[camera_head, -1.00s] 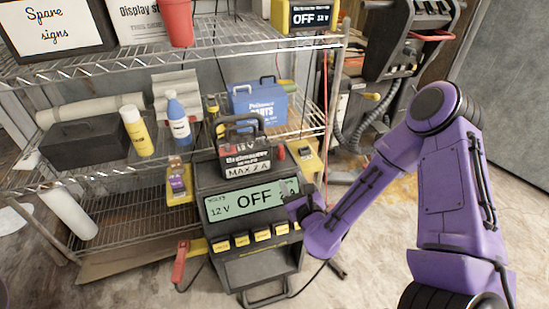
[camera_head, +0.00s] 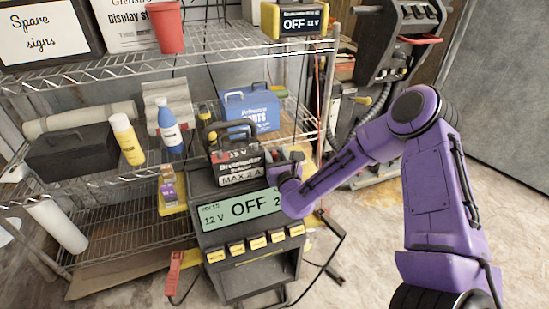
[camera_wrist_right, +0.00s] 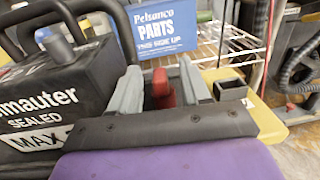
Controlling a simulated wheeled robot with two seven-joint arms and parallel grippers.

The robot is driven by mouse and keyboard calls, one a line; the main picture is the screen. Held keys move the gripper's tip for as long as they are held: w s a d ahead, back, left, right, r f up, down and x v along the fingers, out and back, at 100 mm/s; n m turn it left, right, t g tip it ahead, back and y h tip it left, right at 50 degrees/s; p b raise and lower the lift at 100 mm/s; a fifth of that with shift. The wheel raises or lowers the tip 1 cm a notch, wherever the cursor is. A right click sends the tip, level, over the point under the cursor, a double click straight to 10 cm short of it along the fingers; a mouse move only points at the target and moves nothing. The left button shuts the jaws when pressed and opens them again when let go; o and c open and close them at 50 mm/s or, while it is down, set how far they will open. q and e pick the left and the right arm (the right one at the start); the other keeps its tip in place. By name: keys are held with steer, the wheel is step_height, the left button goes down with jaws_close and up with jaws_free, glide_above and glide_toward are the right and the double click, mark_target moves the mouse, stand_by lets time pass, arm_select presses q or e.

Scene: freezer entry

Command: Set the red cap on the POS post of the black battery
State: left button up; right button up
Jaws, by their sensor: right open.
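The black battery (camera_head: 238,165) with a carry handle and a MAX 2 A label stands on top of the charger cart. My right gripper (camera_head: 288,168) is just right of the battery. In the wrist view its grey fingers (camera_wrist_right: 160,95) are apart, with the red cap (camera_wrist_right: 162,88) upright between them. Whether the fingers touch the cap is unclear, and its lower part is hidden. My left gripper is out of view.
The cart's display (camera_head: 240,208) reads OFF, below the battery. A yellow tray (camera_wrist_right: 265,120) with a black square holder (camera_wrist_right: 230,89) lies right of the fingers. A blue PARTS box (camera_head: 252,112) stands behind. A red clamp (camera_head: 174,270) hangs at the cart's left.

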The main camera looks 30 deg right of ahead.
jaws_close()
steer(key=shift+r, duration=0.1)
steer(key=shift+r, duration=0.3)
step_height(320, 180, up, 3)
steer(key=shift+s+r+p, duration=0.1)
steer(key=shift+p, duration=0.55)
steer(key=s+d+r+p, duration=0.3)
steer(key=s+r+p, duration=0.7)
steer(key=s+r, duration=0.3)
steer(key=shift+s+d, duration=0.15)
steer(key=shift+d, duration=0.15)
